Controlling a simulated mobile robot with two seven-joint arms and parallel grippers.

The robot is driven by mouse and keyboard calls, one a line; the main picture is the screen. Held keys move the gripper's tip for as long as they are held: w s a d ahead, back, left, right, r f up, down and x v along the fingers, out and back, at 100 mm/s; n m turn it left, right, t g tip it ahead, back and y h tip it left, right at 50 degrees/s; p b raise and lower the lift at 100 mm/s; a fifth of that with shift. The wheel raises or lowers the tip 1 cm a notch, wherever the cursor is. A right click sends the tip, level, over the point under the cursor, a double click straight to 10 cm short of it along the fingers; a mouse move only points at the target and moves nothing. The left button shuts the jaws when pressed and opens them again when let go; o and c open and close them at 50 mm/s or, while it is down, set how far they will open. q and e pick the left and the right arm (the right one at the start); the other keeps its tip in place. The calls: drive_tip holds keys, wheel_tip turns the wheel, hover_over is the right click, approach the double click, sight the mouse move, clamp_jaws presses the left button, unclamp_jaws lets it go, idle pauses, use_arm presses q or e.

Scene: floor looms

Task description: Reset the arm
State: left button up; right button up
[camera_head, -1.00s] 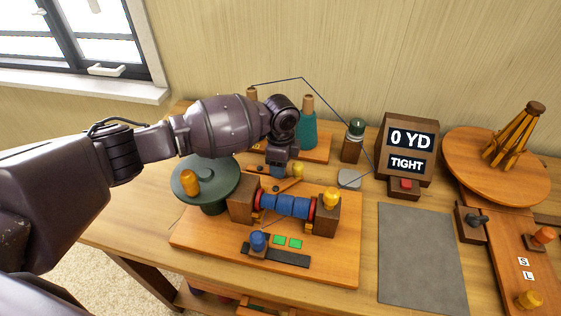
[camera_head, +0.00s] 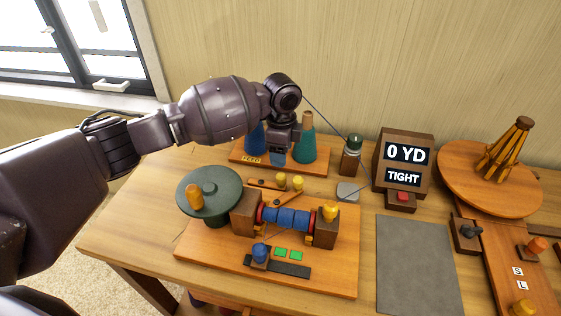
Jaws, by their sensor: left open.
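My left arm comes in from the left, and its gripper (camera_head: 277,158) hangs pointing down above the back of the winder board, in front of the yarn cones. The gripper is open, and its fingertips are small and hard to make out. A blue cone (camera_head: 255,140) and a teal cone (camera_head: 306,145) stand behind it on a wooden base (camera_head: 310,169). The winder (camera_head: 287,217), with its blue roller between brown blocks, sits in front of it with a green wheel (camera_head: 222,187) at its left. My right gripper does not show.
A display box (camera_head: 429,168) reading "0 YD" and "TIGHT" stands right of a bottle-like post (camera_head: 351,155). A round wooden stand (camera_head: 460,185) is at far right. The grey mat (camera_head: 418,262) is bare. A window is at upper left.

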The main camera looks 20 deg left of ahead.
use_arm(q)
drive_tip(key=shift+r, duration=0.6)
